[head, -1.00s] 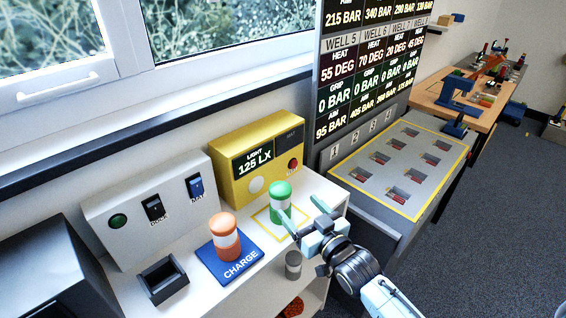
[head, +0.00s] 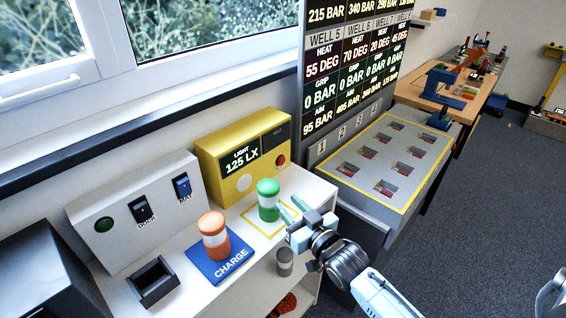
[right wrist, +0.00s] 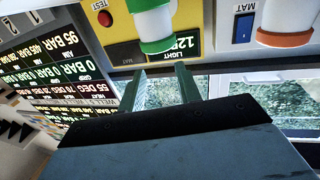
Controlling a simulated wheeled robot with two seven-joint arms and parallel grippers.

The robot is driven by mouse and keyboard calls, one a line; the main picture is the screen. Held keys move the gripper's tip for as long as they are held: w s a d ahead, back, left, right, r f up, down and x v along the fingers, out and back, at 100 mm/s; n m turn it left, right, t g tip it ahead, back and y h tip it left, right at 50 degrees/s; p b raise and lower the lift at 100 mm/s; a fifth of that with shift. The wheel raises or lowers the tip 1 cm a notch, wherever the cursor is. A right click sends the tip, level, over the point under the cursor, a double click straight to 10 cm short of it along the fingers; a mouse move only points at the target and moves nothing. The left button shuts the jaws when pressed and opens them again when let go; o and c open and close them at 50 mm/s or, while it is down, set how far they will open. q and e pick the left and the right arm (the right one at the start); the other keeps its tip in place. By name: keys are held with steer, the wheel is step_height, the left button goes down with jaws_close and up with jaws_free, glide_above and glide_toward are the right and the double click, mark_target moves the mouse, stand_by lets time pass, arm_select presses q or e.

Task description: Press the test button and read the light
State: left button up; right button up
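The yellow light meter box (head: 211,172) stands at the back of the white bench, its display (head: 241,165) reading LIGHT 125 LX. Its red test button (head: 281,160) is at the right of its front; the button, labelled TEST, also shows in the right wrist view (right wrist: 105,18). A green-and-white lamp (head: 268,201) stands upright within a yellow-outlined square in front of the box. My right gripper (head: 289,207) is just right of the lamp, fingers apart and empty. The gap between its fingers also shows in the right wrist view (right wrist: 163,88). My left gripper is out of view.
An orange-and-white lamp (head: 214,237) stands on the blue CHARGE mat (head: 207,268). A grey switch panel (head: 125,235) with DUSK and MAT switches is left. A black open holder (head: 153,282) and small grey cylinder (head: 285,262) are at the front. A tall readout board (head: 345,75) rises right.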

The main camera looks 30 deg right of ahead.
jaws_close()
stand_by(1.2)
